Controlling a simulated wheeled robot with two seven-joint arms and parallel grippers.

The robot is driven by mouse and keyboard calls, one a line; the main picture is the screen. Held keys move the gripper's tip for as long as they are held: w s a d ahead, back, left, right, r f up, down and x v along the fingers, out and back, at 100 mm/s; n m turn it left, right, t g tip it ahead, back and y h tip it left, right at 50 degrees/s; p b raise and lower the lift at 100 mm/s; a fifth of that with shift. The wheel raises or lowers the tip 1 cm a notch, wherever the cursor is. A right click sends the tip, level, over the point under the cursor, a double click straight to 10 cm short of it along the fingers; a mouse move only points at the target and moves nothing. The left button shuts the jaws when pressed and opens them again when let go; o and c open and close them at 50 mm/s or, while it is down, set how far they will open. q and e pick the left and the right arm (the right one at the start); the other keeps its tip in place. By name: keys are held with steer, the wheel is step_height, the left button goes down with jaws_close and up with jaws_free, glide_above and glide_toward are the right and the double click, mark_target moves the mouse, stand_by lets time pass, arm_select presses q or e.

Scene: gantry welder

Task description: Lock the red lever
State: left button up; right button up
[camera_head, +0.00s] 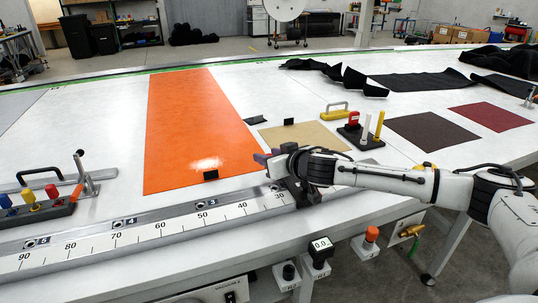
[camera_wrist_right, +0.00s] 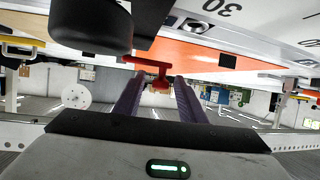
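A red lever (camera_wrist_right: 152,66) with a T-shaped end shows in the right wrist view, between and just beyond the purple fingertips of my right gripper (camera_wrist_right: 158,82). The fingers stand apart, and I see no clear contact with the lever. In the head view my right gripper (camera_head: 264,158) reaches in from the right, over the end of the ruler rail; this lever does not show clearly there. A dark clamp block (camera_head: 302,190) sits under my wrist on the rail. My left gripper is not in view.
An orange sheet (camera_head: 190,125) lies left of my gripper. A black base with red, white and yellow levers (camera_head: 360,137) stands behind my arm. A toggle clamp with an orange-red handle (camera_head: 76,193) and several coloured knobs stand at the left. Control boxes (camera_head: 320,258) hang at the front edge.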

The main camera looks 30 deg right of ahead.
jaws_close()
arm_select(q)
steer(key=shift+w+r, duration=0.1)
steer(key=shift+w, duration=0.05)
